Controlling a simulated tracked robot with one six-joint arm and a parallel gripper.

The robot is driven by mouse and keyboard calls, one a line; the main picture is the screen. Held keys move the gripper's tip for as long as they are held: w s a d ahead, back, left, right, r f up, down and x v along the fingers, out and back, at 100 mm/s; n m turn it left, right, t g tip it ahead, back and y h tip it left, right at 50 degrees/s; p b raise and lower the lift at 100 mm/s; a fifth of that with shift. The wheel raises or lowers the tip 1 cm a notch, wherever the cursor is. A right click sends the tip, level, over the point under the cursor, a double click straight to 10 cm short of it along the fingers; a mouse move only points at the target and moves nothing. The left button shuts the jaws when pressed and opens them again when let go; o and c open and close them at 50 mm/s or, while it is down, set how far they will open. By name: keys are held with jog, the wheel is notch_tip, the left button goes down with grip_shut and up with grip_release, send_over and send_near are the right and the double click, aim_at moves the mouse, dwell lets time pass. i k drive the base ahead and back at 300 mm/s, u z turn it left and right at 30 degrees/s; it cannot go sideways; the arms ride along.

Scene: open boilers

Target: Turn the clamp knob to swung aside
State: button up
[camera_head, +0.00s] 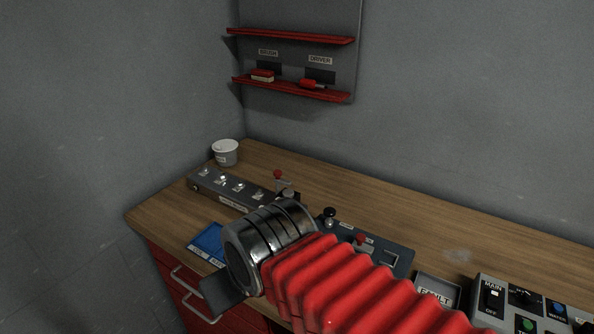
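My arm, with its red bellows and metal wrist, reaches across the bench from the lower right. A dark flat part of my gripper (222,292) shows at the wrist's lower left; the fingers are not clear enough to tell open from shut. A red knob (278,174) stands on a small metal bracket behind the wrist. A black ball knob (329,212) and another red knob (360,238) stand on a dark panel (400,252) partly hidden by my arm. I cannot tell which of them is the clamp knob. No contact between gripper and knob is visible.
A grey strip with several switches (222,187), a white cup (226,152) and a blue tray (208,242) are at the left. A control box (535,310) and a FAULT plate (437,291) are at lower right. Red shelves (290,36) hang behind. The back of the wooden bench is mostly clear.

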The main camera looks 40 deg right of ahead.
aim_at(277, 173)
jog(key=z, duration=0.15)
jog(key=k, duration=0.85)
jog(key=u, duration=0.95)
jog(key=i, duration=1.65)
jog(key=u, duration=0.05)
